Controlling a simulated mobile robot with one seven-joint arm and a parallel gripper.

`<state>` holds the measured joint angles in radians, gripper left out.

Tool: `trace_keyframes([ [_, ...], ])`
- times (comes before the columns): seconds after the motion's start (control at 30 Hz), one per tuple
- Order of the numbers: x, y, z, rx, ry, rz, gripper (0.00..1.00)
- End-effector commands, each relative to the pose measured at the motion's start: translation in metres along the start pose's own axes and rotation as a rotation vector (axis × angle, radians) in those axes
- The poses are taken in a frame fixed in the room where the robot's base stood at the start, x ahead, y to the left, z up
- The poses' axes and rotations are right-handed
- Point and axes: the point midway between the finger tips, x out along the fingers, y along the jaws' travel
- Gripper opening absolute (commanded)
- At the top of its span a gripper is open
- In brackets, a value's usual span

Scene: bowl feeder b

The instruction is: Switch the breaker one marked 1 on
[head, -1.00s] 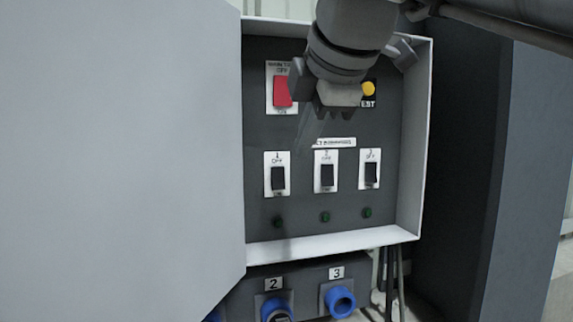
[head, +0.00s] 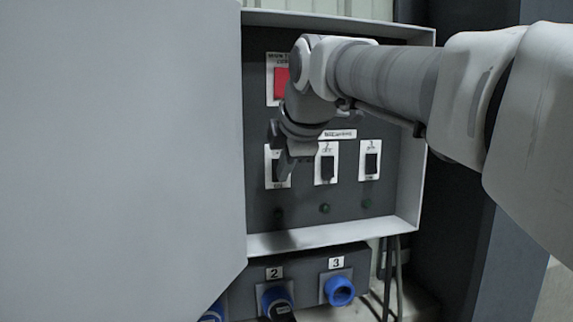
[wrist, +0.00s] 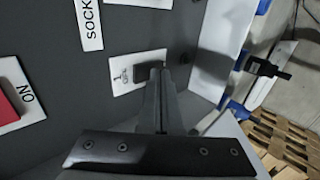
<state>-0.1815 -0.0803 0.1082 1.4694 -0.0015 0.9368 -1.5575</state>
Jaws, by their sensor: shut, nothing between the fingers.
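The breaker marked 1 (head: 274,172) is a black switch on a white plate at the left of the row, partly covered by my gripper in the head view. In the wrist view its plate (wrist: 125,72) shows the 1 and its black switch (wrist: 143,71) is beside my fingertips. I cannot tell which way the switch is set. My gripper (head: 285,172) is shut and empty, its fingertips at the switch's right side. In the wrist view the gripper (wrist: 157,75) seems to touch or nearly touch the switch. The lamp below breaker 1 (head: 278,213) looks dark.
Breakers 2 (head: 327,168) and 3 (head: 371,164) stand to the right. A red main switch (head: 281,84) is above. The grey door (head: 120,150) stands at the left, and the box's pale rim (head: 330,237) surrounds the panel. Blue sockets (head: 339,291) sit below.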

Motion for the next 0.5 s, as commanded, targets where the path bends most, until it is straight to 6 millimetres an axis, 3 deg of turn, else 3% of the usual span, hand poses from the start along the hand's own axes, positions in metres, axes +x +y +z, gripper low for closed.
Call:
trace_keyframes([
  [0.5,0.0055,0.0010,0.0000,0.000,0.000,0.002,0.00],
])
